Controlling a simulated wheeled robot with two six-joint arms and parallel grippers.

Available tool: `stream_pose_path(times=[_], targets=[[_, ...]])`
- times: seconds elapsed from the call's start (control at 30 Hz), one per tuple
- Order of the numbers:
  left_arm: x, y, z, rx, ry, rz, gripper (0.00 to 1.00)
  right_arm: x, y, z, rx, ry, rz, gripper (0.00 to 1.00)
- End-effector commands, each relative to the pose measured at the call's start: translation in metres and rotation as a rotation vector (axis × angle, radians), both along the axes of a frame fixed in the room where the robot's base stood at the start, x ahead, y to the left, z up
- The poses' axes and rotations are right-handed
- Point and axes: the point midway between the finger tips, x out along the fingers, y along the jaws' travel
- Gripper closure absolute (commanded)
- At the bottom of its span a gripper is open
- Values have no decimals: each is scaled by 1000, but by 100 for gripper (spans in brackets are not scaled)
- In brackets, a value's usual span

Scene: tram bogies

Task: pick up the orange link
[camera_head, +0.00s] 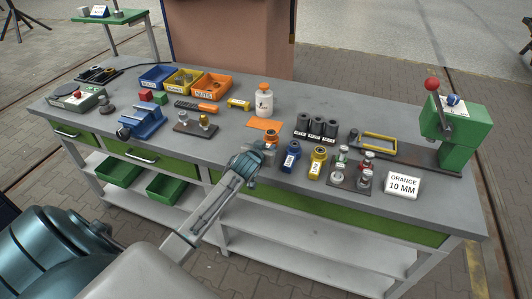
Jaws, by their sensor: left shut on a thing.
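The orange link (271,138) stands upright near the front middle of the workbench, in line with a blue link (291,154) and a yellow link (317,161). My left gripper (264,148) is shut on the orange link from the front. The gripper hides its lower part, so I cannot tell whether it touches the bench top. My right gripper is not in view.
An orange mat (265,125) and a white bottle (264,100) are behind the gripper. Several dark cylinders (316,128), a small stand (350,178), a white "ORANGE 10 MM" card (403,185) and a green press (455,130) are to the right.

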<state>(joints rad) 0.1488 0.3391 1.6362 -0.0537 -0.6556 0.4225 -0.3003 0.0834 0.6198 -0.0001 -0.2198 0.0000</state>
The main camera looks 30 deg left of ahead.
Motion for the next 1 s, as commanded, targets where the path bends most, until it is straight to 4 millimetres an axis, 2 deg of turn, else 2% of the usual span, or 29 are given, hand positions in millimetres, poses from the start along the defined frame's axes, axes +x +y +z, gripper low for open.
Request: stream_pose_path(times=[0.1,0.6,0.8,1.0], targets=[[1,1,17,4,-9,-2,100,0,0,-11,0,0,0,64],[-96,41,23,12,-1,-5,100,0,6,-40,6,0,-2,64],[-123,51,27,9,-1,-6,100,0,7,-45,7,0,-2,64],[-139,59,30,7,-3,-1,100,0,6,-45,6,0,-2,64]])
